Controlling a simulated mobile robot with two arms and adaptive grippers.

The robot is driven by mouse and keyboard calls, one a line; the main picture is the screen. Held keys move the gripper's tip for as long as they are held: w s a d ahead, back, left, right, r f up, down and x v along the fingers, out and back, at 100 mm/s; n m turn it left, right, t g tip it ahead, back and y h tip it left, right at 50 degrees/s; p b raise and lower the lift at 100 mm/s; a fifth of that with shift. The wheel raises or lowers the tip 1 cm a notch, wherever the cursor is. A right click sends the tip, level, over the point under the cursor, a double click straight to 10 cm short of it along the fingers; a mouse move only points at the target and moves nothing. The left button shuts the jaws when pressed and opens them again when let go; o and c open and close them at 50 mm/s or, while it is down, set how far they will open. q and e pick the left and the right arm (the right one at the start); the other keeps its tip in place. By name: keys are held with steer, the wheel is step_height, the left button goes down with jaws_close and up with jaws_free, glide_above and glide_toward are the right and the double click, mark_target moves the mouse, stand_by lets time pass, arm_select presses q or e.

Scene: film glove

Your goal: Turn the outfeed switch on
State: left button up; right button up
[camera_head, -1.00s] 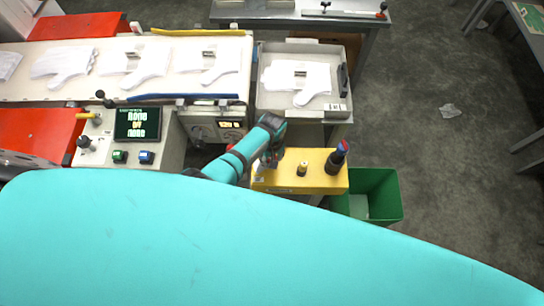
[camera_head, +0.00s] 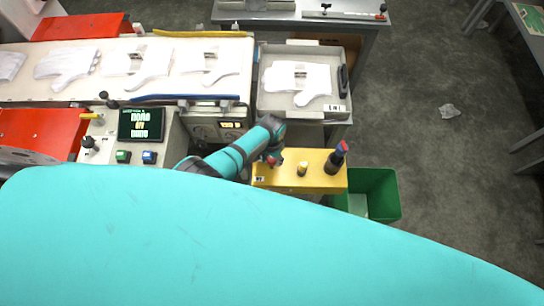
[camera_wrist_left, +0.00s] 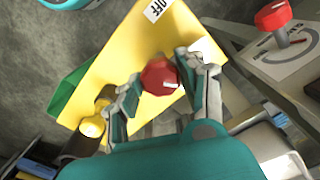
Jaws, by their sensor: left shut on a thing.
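A yellow box (camera_head: 322,181) stands right of the machine panel. A red knob (camera_wrist_left: 159,77) sits on this box, and it also shows in the head view (camera_head: 271,160). In the head view the left gripper (camera_head: 273,158) is over the left end of the box and partly hides the knob. I do not see my right gripper.
The box also carries a yellow button (camera_head: 302,168) and a black post with a red and blue top (camera_head: 335,160). A green bin (camera_head: 384,190) stands right of it. A grey tray with a white glove (camera_head: 340,102) lies behind. Another red knob (camera_wrist_left: 273,15) is on a grey panel.

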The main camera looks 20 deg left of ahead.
arm_select(q)
steer(key=m, duration=0.6)
steer(key=shift+a+m, duration=0.1)
steer(key=shift+m, duration=0.2)
stand_by(0.5)
steer(key=o, duration=1.2)
step_height(320, 180, up, 12)
